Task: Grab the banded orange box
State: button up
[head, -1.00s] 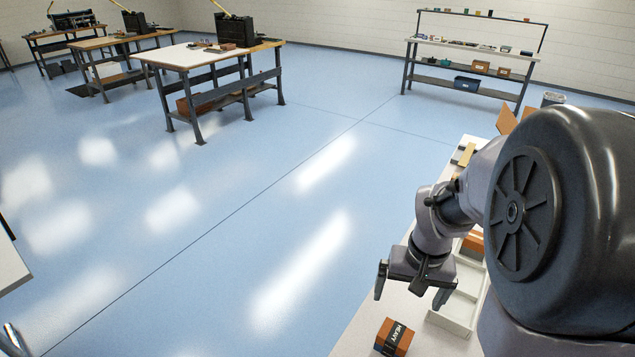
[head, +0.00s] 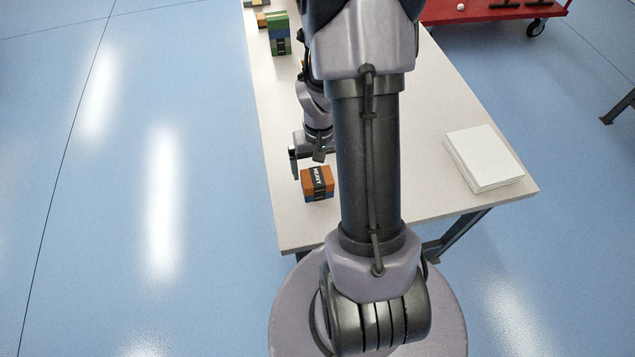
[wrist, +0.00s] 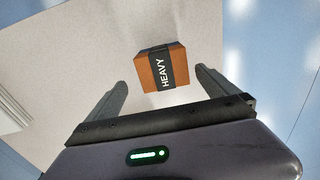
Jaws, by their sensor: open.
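The orange box (head: 317,175) sits near the table's left edge in the head view. It has a black band marked HEAVY, and a blue lower part shows under the orange; I cannot tell whether that is a second box. In the wrist view the orange box (wrist: 148,73) lies ahead, between the lines of the two fingers. My gripper (head: 306,160) is open and empty, just beyond the box and apparently above table height. The wrist view shows my gripper (wrist: 162,82) with its fingers spread wider than the box and not visibly touching it.
The box is on a white table (head: 420,205). A white stack (head: 483,157) lies at the right. A green and blue banded block (head: 280,35) stands at the far left end, near a small orange block (head: 262,20). A red cart (head: 490,10) is beyond the table.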

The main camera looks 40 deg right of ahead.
aim_at(317, 176)
jog(key=f, duration=0.2)
jog(key=f+b, duration=0.1)
jog(key=f, duration=0.1)
jog(key=shift+a, duration=0.4)
jog(key=shift+s, duration=0.1)
jog(key=shift+r, duration=0.1)
jog(key=c, duration=1.9)
